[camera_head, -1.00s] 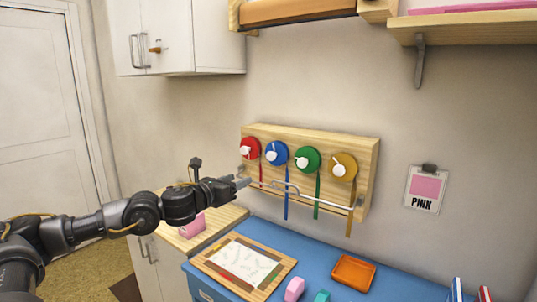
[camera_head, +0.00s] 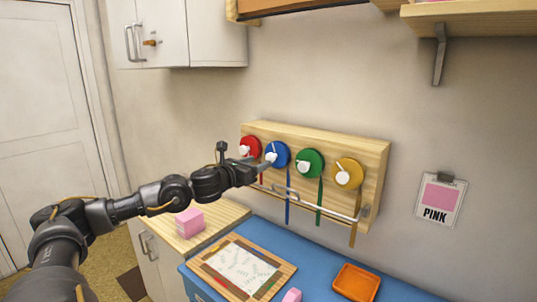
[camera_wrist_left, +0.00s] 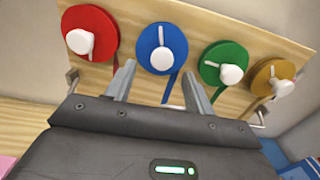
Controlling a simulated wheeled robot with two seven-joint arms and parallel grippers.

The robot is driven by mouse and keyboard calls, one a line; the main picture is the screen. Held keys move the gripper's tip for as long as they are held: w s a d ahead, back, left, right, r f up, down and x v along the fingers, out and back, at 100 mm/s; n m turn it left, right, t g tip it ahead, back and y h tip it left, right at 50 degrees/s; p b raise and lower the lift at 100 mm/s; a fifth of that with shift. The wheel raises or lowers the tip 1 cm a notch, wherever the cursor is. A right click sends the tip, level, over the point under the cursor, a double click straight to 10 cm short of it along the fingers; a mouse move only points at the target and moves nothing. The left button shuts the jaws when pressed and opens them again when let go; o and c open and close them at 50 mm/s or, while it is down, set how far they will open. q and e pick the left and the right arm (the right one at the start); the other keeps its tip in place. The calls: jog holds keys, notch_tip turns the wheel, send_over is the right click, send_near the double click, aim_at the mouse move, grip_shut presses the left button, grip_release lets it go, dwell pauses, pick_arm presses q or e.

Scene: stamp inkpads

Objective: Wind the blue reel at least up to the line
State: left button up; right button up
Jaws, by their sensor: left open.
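The blue reel (camera_head: 278,154) is a disc with a white crank knob, mounted on a wooden wall board, second from the left. Its blue ribbon (camera_head: 287,197) hangs down past a metal rail (camera_head: 315,203). In the left wrist view the blue reel (camera_wrist_left: 151,39) is ahead, its white knob (camera_wrist_left: 162,59) at the lower part of the disc. My left gripper (camera_head: 264,163) is open and empty, just in front of the blue reel's lower left. In the wrist view its fingers (camera_wrist_left: 160,88) point up toward the reel, knob between and beyond them. My right gripper is not in view.
A red reel (camera_head: 250,148) is close on the left; green (camera_head: 310,163) and yellow (camera_head: 348,173) reels are on the right, each with a ribbon. Below are a blue worktop (camera_head: 320,261), a framed paper board (camera_head: 284,275) and an orange tray (camera_head: 356,282).

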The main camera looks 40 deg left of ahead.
aim_at(269, 158)
pick_arm(q)
jog(key=w+p, duration=0.1)
jog(key=w, duration=0.3)
jog(key=shift+w+d+r, duration=0.1)
jog(key=shift+w+r, duration=0.05)
jog(key=shift+w, duration=0.15)
jog(key=shift+w+p, duration=0.35)
jog(key=shift+w, duration=0.3)
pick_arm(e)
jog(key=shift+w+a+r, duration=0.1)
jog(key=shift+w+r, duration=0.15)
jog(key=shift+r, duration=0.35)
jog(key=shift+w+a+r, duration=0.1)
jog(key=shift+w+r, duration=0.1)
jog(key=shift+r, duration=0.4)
pick_arm(q)
jog(key=shift+c, duration=0.2)
jog(key=c, duration=0.9)
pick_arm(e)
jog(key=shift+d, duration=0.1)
